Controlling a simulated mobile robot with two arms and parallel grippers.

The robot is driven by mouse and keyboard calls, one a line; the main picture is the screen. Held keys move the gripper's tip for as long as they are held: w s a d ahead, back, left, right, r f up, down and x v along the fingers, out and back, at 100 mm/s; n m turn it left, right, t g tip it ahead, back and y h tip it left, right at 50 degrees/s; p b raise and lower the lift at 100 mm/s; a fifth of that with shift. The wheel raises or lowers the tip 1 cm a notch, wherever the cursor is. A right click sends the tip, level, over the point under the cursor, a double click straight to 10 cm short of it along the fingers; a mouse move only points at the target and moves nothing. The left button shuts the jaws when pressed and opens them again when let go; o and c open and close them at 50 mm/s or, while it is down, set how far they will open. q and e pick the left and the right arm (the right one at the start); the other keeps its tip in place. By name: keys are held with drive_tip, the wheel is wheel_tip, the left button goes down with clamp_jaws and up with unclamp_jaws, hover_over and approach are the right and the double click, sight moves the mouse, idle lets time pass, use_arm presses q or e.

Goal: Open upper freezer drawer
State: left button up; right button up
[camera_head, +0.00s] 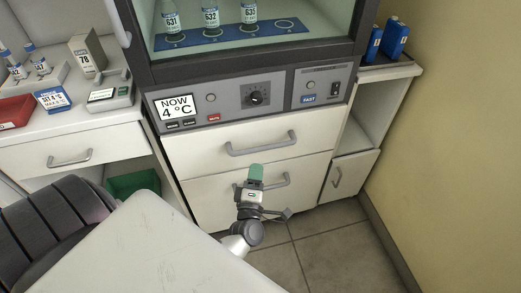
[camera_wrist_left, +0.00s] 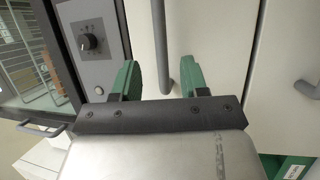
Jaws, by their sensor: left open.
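The upper drawer (camera_head: 205,147) is a white front under the control panel, closed, with a grey bar handle (camera_head: 261,147). The lower drawer (camera_head: 211,203) below it is also closed and has a similar handle (camera_head: 279,182). My left gripper (camera_head: 256,174) has green fingers and is in front of the drawers, just below the upper handle in the head view. In the left wrist view the open gripper (camera_wrist_left: 158,76) faces the drawer front, and the upper handle (camera_wrist_left: 160,40) appears between its fingers. Contact or depth cannot be told. My right gripper is not in view.
The incubator's control panel (camera_head: 285,92) is above, with bottles on a blue mat (camera_head: 214,39) behind glass. A side cabinet (camera_head: 350,170) stands at the right. A counter with a red tray (camera_head: 15,110) is at the left. The tiled floor (camera_head: 335,255) is clear.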

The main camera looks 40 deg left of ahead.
sight(260, 147)
use_arm(q)
drive_tip(key=x, duration=0.8)
drive_tip(key=shift+w+a, duration=0.15)
drive_tip(key=shift+w, duration=0.1)
clamp_jaws()
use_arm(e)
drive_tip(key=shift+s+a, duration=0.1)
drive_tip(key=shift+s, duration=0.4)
